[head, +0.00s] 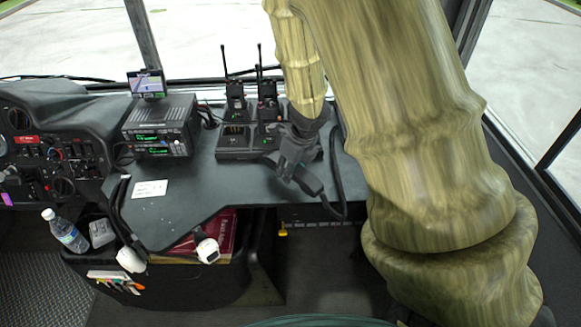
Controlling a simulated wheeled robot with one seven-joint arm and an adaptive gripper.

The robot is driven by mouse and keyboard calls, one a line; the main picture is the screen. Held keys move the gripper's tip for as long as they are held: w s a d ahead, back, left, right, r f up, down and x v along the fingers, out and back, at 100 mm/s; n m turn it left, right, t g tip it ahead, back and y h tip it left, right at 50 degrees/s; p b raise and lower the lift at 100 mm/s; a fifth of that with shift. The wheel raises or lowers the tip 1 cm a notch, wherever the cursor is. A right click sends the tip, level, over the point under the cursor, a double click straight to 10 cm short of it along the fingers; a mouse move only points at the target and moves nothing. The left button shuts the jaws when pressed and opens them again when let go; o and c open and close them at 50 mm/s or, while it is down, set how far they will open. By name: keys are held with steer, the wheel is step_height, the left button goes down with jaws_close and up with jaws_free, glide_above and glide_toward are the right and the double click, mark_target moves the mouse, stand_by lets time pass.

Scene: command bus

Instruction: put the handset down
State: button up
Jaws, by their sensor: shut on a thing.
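My gripper (287,168) is at the end of my arm, over the front part of the dark dashboard shelf (210,180). It is shut on the black handset (309,183), which sticks out to the lower right of the fingers. The handset is tilted and looks close to the shelf's front edge; I cannot tell whether it touches the shelf. A black cord (337,180) hangs in a loop to its right. My gripper and arm hide part of the handset and the shelf behind.
A charger (235,142) with upright walkie-talkies (236,102) stands just left of my gripper. A radio unit (160,127) with a small screen (147,84) is further left. A bin (205,285) below holds a bottle (66,231) and red folders. The shelf's left front is mostly clear.

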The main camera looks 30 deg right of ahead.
steer(key=shift+w+d+f, duration=0.2)
steer(key=shift+w+d, duration=0.5)
steer(key=shift+w, duration=0.25)
steer(key=shift+f, duration=1.75)
steer(key=shift+r, duration=0.1)
steer(key=o, duration=1.1)
steer(key=p+v, duration=0.2)
steer(key=v, duration=1)
